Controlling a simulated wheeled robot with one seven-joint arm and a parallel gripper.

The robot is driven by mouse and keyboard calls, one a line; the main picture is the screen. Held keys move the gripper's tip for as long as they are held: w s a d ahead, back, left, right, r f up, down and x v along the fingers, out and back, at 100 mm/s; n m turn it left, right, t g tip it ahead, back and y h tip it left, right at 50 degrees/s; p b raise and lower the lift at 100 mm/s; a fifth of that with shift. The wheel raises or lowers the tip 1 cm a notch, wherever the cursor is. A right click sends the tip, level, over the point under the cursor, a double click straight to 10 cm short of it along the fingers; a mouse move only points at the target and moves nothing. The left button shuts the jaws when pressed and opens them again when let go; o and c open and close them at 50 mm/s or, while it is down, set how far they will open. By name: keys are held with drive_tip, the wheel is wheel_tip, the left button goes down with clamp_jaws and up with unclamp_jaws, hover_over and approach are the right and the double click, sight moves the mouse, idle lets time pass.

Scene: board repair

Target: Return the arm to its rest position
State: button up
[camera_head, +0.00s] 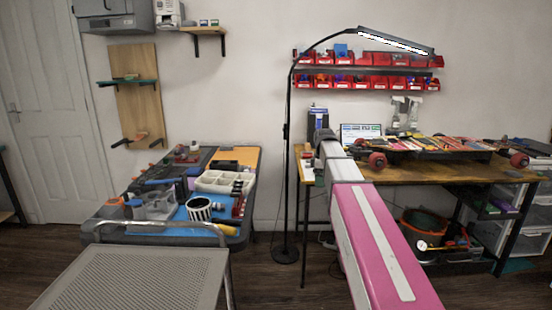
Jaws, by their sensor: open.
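My arm reaches from the lower right, with a long pink link with a white strip, toward the left end of the wooden workbench (440,174). Its narrower grey and white part ends in a dark tip, where my gripper (322,136) is. The gripper is small and seen from behind. It is open, and I see nothing held in it. The arm covers part of the bench's left end.
A black lamp (287,180) stands just left of my arm, its head over the bench. A cluttered cart (240,225) and a perforated metal seat (140,275) are at left. Red bins (365,82) hang on the wall.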

drive_tip(key=s+f+m, duration=1.4)
drive_tip(key=s+f, duration=1)
drive_tip(key=f, duration=0.2)
drive_tip(key=shift+f, duration=0.3)
